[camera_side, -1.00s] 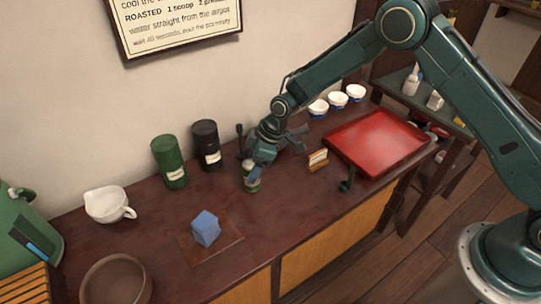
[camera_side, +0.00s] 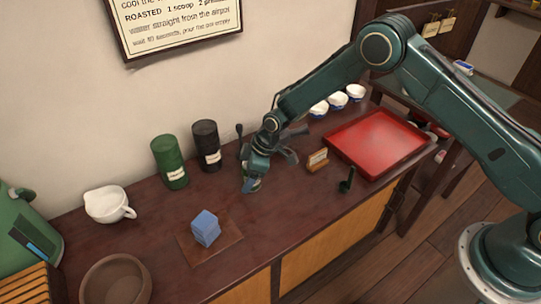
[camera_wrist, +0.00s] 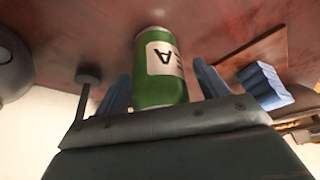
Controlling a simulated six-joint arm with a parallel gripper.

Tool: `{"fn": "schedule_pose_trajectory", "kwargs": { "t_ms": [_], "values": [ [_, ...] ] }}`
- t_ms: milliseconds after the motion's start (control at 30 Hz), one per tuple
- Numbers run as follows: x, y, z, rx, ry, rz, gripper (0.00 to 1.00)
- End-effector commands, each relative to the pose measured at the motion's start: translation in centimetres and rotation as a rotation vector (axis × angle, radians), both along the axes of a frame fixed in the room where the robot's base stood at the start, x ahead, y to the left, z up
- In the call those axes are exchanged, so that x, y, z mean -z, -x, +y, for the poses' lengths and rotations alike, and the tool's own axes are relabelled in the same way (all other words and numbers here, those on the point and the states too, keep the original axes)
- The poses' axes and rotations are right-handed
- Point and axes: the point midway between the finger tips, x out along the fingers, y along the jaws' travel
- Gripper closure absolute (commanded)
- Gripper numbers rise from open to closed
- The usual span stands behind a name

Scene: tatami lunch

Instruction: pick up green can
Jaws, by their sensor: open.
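The green can (camera_wrist: 160,75) with a pale label stands between the two blue fingers of my gripper (camera_wrist: 164,88) in the wrist view. The fingers are open, one on each side of the can, with a gap visible at least on the right. In the side view my gripper (camera_side: 252,183) is low over the middle of the dark counter and hides most of the can. A taller green canister (camera_side: 170,163) with a label stands to the left, near the wall, apart from my gripper.
A black canister (camera_side: 206,146) stands close behind left. A blue cube (camera_side: 205,227) sits on a wooden mat (camera_side: 226,255) at front left. A small sign (camera_side: 318,160) and a red tray (camera_side: 378,143) are to the right. White bowls (camera_side: 338,100) stand behind.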

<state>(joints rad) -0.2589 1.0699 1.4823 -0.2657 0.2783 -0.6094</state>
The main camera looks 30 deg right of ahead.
Motion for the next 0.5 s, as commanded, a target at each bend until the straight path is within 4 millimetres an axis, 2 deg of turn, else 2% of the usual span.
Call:
{"fn": "schedule_pose_trajectory", "kwargs": {
  "t_ms": [67,200,300,500],
  "values": [
    [-0.02,0.00,-0.01,0.000,0.000,0.000,0.31],
    [-0.01,0.01,-0.01,0.000,0.000,0.000,0.58],
    [-0.01,0.01,-0.01,0.000,0.000,0.000,0.74],
    [-0.03,0.00,-0.02,0.000,0.000,0.000,0.75]
  ]
}}
